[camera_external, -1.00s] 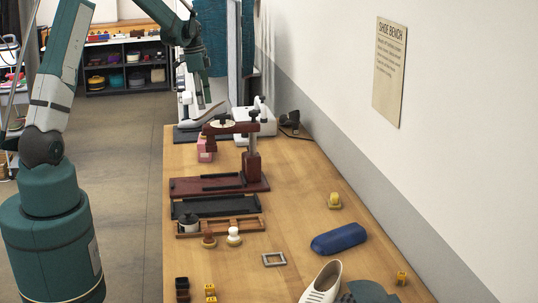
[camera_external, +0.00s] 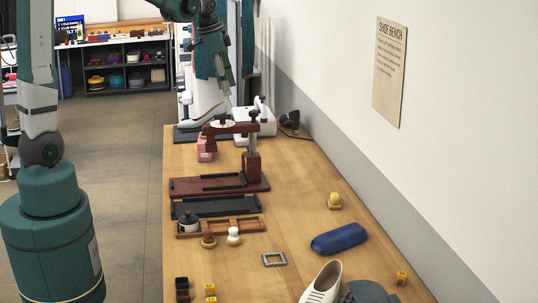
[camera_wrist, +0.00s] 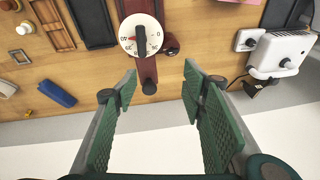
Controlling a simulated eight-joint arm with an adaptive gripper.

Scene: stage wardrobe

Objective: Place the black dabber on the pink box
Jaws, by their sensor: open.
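The pink box (camera_external: 205,148) sits on the far part of the bench, just left of the dark red stand and partly covered by its arm. A small black-topped piece (camera_external: 190,221), which looks like the black dabber, is at the left of the wooden rack in the external view. I cannot make it out in the wrist view. My gripper (camera_external: 228,106) is above the far part of the bench, near the stand's dial. In the wrist view, my gripper (camera_wrist: 158,66) has its green fingers spread wide with nothing between them.
The dark red stand (camera_external: 252,166) rises mid-bench; its white dial (camera_wrist: 141,35) shows between my fingers in the wrist view. A white appliance (camera_wrist: 285,52) stands beyond it. A black tray (camera_external: 215,206), brown dabber (camera_external: 209,239), white dabber (camera_external: 234,236) and blue case (camera_external: 339,238) are nearer.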

